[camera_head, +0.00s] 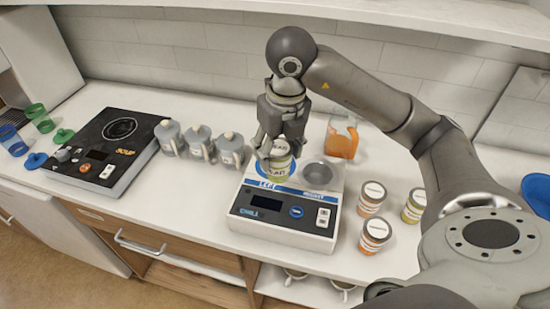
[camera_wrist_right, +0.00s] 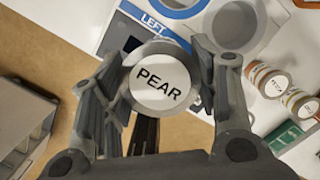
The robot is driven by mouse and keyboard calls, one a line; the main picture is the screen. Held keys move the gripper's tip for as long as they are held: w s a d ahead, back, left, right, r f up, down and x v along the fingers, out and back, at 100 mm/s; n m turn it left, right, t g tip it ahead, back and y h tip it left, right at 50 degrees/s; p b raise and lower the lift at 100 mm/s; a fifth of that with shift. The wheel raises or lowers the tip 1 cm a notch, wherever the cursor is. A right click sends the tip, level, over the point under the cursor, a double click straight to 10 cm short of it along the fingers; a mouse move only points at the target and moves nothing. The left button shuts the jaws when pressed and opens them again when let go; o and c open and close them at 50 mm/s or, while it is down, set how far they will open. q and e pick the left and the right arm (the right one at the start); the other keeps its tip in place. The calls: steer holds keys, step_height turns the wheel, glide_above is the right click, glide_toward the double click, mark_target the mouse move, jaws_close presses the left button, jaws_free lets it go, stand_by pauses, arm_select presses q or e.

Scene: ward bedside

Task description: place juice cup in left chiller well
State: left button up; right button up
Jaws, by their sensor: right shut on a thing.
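My right gripper (camera_head: 272,150) is shut on a juice cup (camera_head: 278,168) with a green body and a white lid. In the right wrist view the lid of this cup (camera_wrist_right: 163,82) reads PEAR, between the two fingers (camera_wrist_right: 165,95). The chiller (camera_head: 285,205) is a white box with a blue front strip marked LEFT. The cup is upright over the left side of the chiller and hides most of the left well. I cannot tell how high it is above the well. The right well (camera_head: 318,175) is round, grey and empty. My left gripper is not in view.
Several lidded cups (camera_head: 371,198) stand right of the chiller. An orange juice jug (camera_head: 342,138) stands behind it. Grey lidded pitchers (camera_head: 199,141) and a black soup warmer (camera_head: 105,148) are to the left. Counter in front of the chiller is narrow.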

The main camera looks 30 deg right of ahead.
steer(key=w, duration=0.1)
steer(key=w+d+f+p, duration=0.1)
steer(key=w+d, duration=0.1)
steer(key=w, duration=0.1)
steer(key=shift+d+f, duration=0.2)
steer(key=shift+f, duration=0.15)
steer(key=w+d+f+p, duration=0.1)
steer(key=f, duration=0.2)
steer(key=w+f+p, duration=0.2)
steer(key=f, duration=0.1)
steer(key=w+d+f+p, duration=0.1)
steer(key=f, duration=0.2)
steer(key=shift+w+d, duration=0.25)
steer(key=shift+d, duration=0.1)
steer(key=shift+f, duration=0.25)
steer(key=shift+f, duration=0.1)
